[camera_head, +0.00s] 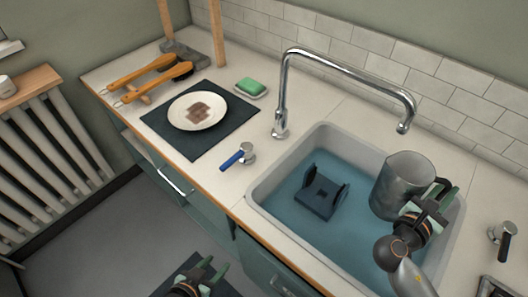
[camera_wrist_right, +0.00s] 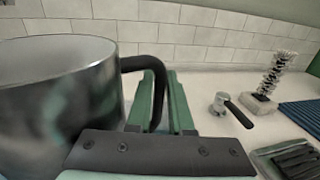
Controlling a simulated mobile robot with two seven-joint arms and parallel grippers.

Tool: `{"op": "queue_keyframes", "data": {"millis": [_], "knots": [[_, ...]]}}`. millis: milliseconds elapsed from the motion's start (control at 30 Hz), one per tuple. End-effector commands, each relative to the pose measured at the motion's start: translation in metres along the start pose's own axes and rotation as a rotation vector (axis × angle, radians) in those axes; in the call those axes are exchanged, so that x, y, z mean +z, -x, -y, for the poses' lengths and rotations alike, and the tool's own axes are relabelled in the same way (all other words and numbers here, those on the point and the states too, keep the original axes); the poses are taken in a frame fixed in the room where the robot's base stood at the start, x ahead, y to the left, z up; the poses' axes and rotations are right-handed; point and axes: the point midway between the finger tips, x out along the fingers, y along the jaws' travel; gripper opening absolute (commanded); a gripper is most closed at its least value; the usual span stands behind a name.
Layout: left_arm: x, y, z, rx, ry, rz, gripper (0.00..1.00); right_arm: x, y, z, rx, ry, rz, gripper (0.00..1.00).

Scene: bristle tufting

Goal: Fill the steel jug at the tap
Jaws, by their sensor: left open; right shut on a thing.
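The steel jug (camera_head: 389,190) is upright over the right part of the sink, its mouth just below the tap's spout. In the right wrist view the jug (camera_wrist_right: 55,100) fills the left side, with its black handle (camera_wrist_right: 150,68) between the fingers. My right gripper (camera_head: 432,204) is shut on that handle. The tap (camera_head: 284,95) arches from the counter behind the sink. No water stream shows from its spout. The jug's inside is mostly hidden. My left gripper (camera_head: 203,274) is open and empty, low in front of the counter.
A blue-levered valve (camera_head: 238,157) stands left of the sink (camera_head: 262,190), a black-levered one (camera_head: 503,238) right of it. A dark rack (camera_head: 320,197) sits in the blue basin. Brushes (camera_head: 155,78), a plate (camera_head: 183,117) on a dark mat and green soap (camera_head: 251,86) are at left.

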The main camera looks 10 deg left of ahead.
Motion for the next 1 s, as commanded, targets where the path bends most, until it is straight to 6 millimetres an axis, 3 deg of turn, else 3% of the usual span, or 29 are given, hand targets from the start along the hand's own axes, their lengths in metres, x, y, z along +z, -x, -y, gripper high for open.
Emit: {"op": "queue_keyframes", "data": {"millis": [167, 400, 600, 867, 1000], "knots": [[-0.027, -0.011, 0.018, -0.056, -0.206, -0.106, 0.5, 0.002, 0.0, 0.0, 0.0, -0.003, 0.003, 0.0], [-0.086, -0.024, 0.054, -0.248, -0.728, -0.316, 0.5, 0.002, 0.0, 0.0, 0.0, -0.004, 0.003, 0.0], [-0.131, -0.024, 0.072, -0.457, -1.141, -0.435, 0.5, 0.002, 0.0, 0.0, 0.0, -0.004, 0.003, 0.0], [-0.161, -0.019, 0.081, -0.647, -1.443, -0.492, 0.5, 0.002, 0.0, 0.0, 0.0, -0.003, 0.003, 0.0], [-0.167, -0.023, 0.059, -0.639, -1.494, -0.515, 0.5, 0.002, 0.0, 0.0, 0.0, -0.004, 0.003, 0.0]]}}
